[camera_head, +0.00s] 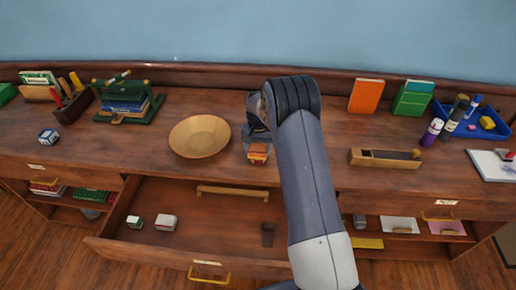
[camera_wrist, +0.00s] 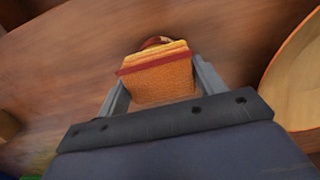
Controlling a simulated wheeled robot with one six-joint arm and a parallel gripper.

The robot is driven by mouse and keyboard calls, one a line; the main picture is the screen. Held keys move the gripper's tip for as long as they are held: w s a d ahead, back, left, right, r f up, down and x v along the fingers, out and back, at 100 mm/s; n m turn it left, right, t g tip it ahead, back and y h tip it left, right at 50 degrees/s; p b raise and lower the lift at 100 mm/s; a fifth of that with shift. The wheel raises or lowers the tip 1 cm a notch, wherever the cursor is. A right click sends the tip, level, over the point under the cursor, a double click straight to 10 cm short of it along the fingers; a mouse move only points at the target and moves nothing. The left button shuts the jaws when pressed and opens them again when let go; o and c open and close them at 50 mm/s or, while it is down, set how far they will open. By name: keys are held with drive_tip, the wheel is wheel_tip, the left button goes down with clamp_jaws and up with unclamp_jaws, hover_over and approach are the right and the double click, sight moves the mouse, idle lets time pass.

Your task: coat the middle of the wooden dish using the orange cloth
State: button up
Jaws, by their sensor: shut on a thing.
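The wooden dish (camera_head: 200,136) is a shallow, light-brown round bowl on the top of the bookcase, left of my gripper. Part of its rim also shows at the right edge of the wrist view (camera_wrist: 296,80). The orange cloth (camera_wrist: 158,78) is a folded block with a dark red band, held between my two fingers. It also shows in the head view (camera_head: 258,152). My gripper (camera_head: 258,140) is shut on the cloth, just right of the dish and apart from it. The wrist view (camera_wrist: 155,92) shows a finger on each side of the cloth.
An open drawer (camera_head: 180,248) juts out below the dish, with small boxes inside.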

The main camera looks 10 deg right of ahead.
sight(258, 148)
drive_tip(key=shift+r+p, duration=1.6)
drive_tip(key=shift+r, duration=1.85)
